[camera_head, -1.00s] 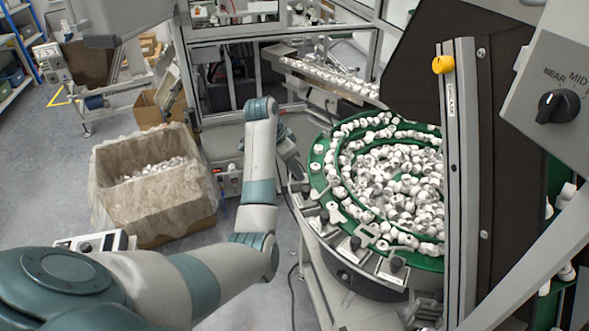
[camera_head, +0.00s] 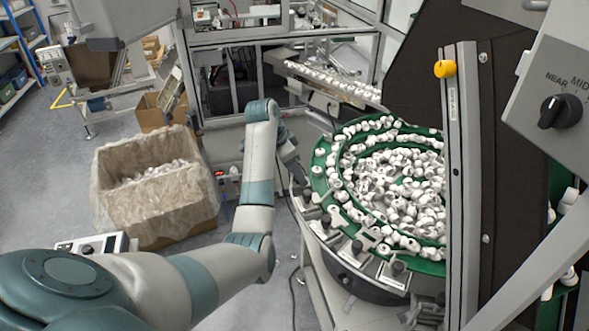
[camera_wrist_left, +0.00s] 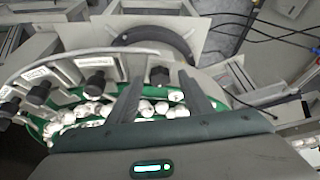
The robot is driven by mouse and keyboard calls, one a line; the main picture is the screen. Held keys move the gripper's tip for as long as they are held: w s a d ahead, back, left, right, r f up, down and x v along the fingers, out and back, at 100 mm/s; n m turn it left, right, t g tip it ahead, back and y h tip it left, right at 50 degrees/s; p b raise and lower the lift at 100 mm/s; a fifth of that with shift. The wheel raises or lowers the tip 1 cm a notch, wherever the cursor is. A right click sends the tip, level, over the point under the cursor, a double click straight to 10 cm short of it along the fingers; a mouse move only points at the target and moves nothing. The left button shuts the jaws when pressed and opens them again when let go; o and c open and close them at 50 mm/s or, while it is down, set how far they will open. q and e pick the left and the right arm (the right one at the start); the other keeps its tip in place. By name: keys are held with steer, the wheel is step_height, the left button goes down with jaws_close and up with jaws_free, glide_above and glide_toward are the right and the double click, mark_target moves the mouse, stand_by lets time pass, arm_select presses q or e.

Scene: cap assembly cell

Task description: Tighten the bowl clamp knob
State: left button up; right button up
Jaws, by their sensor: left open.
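The green bowl (camera_head: 320,178), full of white caps, stands right of centre in the head view. Black clamp knobs, such as one (camera_head: 356,247), sit along its near-left rim. My left gripper (camera_head: 292,168) is at the bowl's left edge, partly hidden behind my arm. In the left wrist view its two fingers (camera_wrist_left: 160,84) are open. A black knob (camera_wrist_left: 160,75) shows between the fingertips; I cannot tell whether they touch it. Another black knob (camera_wrist_left: 96,83) is left of the fingers, with more beyond. My right gripper is not in view.
A lined carton (camera_head: 155,205) of white caps stands on the floor at left. A dark panel with a grey post (camera_head: 461,180) blocks the bowl's right side. A control box with a NEAR/MID dial (camera_head: 560,110) is at upper right. A feed track (camera_head: 330,82) runs behind the bowl.

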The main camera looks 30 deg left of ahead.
arm_select(q)
steer(key=b+v, duration=0.1)
steer(key=v, duration=1.6)
steer(key=shift+r, duration=0.2)
steer(key=shift+f, duration=0.1)
stand_by(0.6)
